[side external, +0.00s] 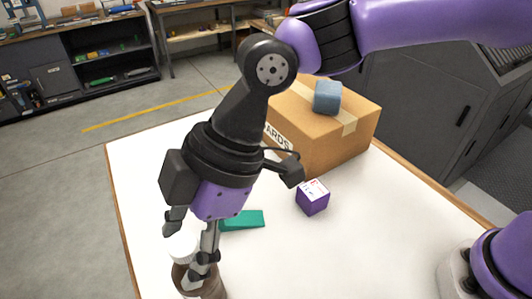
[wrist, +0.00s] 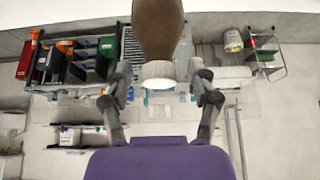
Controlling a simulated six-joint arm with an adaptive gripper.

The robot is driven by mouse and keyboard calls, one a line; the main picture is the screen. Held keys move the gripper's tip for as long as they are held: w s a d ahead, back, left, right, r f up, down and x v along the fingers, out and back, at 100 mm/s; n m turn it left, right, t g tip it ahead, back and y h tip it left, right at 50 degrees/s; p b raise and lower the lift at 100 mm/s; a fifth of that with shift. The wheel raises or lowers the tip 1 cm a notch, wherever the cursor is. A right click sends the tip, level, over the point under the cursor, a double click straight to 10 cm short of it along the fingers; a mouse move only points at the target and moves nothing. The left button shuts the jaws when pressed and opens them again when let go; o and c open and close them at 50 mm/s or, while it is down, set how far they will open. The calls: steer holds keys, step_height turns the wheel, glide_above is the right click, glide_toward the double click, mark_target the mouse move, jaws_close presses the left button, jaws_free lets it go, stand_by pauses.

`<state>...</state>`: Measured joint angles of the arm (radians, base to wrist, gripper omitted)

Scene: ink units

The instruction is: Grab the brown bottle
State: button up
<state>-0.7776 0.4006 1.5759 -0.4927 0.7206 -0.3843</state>
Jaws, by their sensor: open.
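The brown bottle (side external: 215,288) with a white cap (side external: 183,247) stands at the near edge of the side view, its lower part cut off by the frame. In the wrist view the brown bottle (wrist: 157,28) comes in from the top with its white cap pointing to the middle. My gripper (side external: 186,252) is at the bottle's top, one finger crossing in front of its body. In the wrist view my gripper (wrist: 160,72) is open, with a finger on each side of the cap and visible gaps between. Contact with the bottle cannot be told.
A green wedge-like block (side external: 243,220) lies on the white table (side external: 375,235) behind my gripper. A purple cube (side external: 312,198) sits to the right. A cardboard box (side external: 335,140) with a blue-grey cube (side external: 327,97) on top stands at the back.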

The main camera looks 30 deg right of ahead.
steer(key=x, duration=0.2)
steer(key=shift+a+f, duration=0.15)
steer(key=shift+f, duration=0.15)
jaws_close()
steer(key=shift+r, duration=0.1)
